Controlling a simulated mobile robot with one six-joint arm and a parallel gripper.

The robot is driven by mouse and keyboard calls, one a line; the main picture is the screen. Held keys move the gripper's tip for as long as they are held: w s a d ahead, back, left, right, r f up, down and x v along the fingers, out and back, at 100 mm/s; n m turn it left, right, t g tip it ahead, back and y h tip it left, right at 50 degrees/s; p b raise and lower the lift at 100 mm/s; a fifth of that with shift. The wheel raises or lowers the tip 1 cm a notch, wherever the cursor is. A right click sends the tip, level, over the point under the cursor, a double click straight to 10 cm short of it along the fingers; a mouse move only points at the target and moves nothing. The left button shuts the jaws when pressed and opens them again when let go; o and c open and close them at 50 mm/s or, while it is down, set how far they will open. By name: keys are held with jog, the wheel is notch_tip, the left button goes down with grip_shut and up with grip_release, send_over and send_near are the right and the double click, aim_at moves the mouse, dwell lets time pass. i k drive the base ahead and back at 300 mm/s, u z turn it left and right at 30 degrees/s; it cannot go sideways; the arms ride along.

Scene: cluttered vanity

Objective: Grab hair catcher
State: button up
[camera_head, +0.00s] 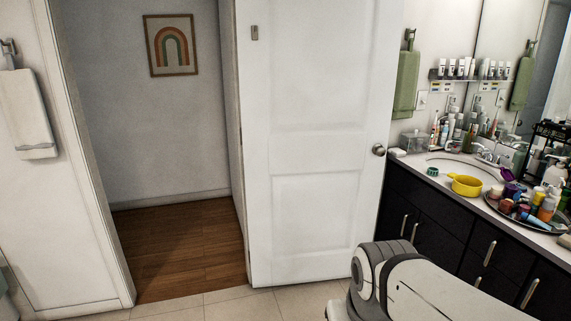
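No thing in view is clearly a hair catcher. A small dark teal item (432,171) lies on the counter near its front edge, left of a yellow pot-like container (466,185); it is too small to tell what it is. The sink basin (450,163) is set in the counter behind them, and its drain cannot be made out. My arm shows at the bottom right, in front of the dark cabinets, but my gripper is out of the frame.
The light counter (416,161) carries many bottles and a crowded round tray (513,219) at the right. Dark cabinets (430,215) with handles stand below. A white door (315,140) stands beside the vanity, left of it is an open doorway. Tiled floor (250,304) is clear at the front.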

aim_at(433, 172)
jog(key=z, duration=0.2)
jog(key=i, duration=1.65)
jog(key=z, duration=0.75)
jog(key=i, duration=2.15)
jog(key=z, duration=0.55)
